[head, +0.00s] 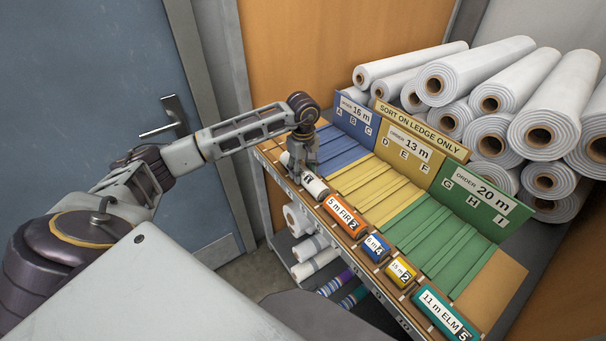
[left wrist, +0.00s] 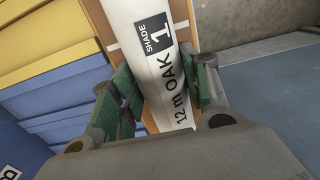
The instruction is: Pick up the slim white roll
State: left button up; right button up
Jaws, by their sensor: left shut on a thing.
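The slim white roll (head: 314,186) is at the left end of the ledge row in the head view, partly hidden by my left gripper (head: 303,160). In the left wrist view the white roll (left wrist: 140,22) carries a label reading 12 m OAK, shade 1. The green-padded fingers of my left gripper (left wrist: 166,88) are shut on it, one on each side. I cannot tell whether it rests on the ledge or is slightly above it. My right gripper is not in view.
On the wooden ledge (head: 377,268) lie an orange roll (head: 344,214), a blue roll (head: 376,247), a yellow roll (head: 401,272) and a teal roll (head: 445,313). Behind are blue, yellow and green slots with order signs. Large white rolls (head: 480,72) are stacked at the back.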

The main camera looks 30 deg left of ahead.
aim_at(303, 168)
pick_arm(q)
jog(key=shift+r, duration=0.2)
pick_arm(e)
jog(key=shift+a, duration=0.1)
pick_arm(q)
jog(key=shift+r, duration=0.5)
notch_tip(303, 168, up, 7)
jog(key=shift+r+b, duration=0.15)
jog(key=shift+b, duration=0.5)
jog(key=shift+r, duration=0.7)
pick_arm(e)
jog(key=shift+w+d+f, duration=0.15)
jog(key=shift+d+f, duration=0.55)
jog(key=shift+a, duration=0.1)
